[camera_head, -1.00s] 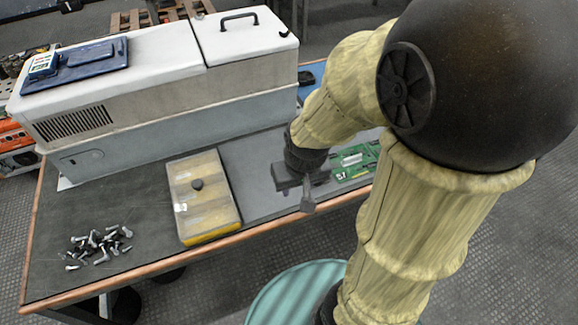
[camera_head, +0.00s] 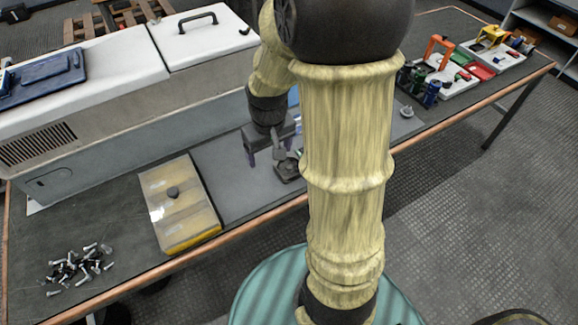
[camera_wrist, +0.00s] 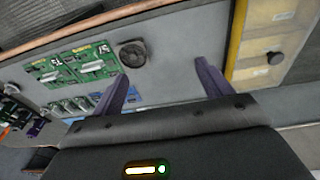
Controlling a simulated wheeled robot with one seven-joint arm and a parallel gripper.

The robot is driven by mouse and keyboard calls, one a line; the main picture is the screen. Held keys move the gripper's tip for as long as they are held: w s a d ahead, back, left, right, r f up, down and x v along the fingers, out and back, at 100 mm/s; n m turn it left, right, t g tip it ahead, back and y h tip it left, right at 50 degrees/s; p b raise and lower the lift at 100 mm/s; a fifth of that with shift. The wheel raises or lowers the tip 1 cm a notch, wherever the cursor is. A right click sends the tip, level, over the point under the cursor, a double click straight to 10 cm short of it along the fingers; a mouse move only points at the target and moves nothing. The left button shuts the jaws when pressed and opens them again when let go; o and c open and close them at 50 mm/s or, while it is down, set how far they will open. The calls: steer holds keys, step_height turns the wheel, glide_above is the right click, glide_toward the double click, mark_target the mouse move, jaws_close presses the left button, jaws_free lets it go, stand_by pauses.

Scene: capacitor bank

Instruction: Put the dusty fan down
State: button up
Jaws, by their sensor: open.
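The dusty fan (camera_head: 287,170) is a dark square piece lying on the grey mat (camera_head: 228,185), just in front and to the right of my gripper (camera_head: 268,157) in the head view. In the wrist view the fan (camera_wrist: 132,53) shows its round dark rotor, flat on the grey surface beside the green circuit boards (camera_wrist: 75,65). My gripper (camera_wrist: 162,72) is open there, its two purple fingers wide apart with nothing between them. The fan lies beyond the left fingertip, apart from the fingers as far as I can tell.
A yellow-edged compartment box (camera_head: 180,205) with a dark knob lies left of the mat. Loose screws (camera_head: 76,266) lie at the front left. A large white-lidded cabinet (camera_head: 90,110) stands behind. Trays of coloured parts (camera_head: 447,72) stand at the far right.

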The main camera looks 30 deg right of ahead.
steer(key=g+p, duration=0.1)
steer(key=p, duration=0.1)
glide_above(289, 166)
steer(key=shift+s+d+f, duration=0.1)
steer(key=shift+s+f, duration=0.05)
steer(key=shift+f, duration=0.3)
step_height(289, 166, down, 12)
steer(key=shift+f+b, duration=0.1)
steer(key=shift+b, duration=0.4)
steer(key=shift+f, duration=2.6)
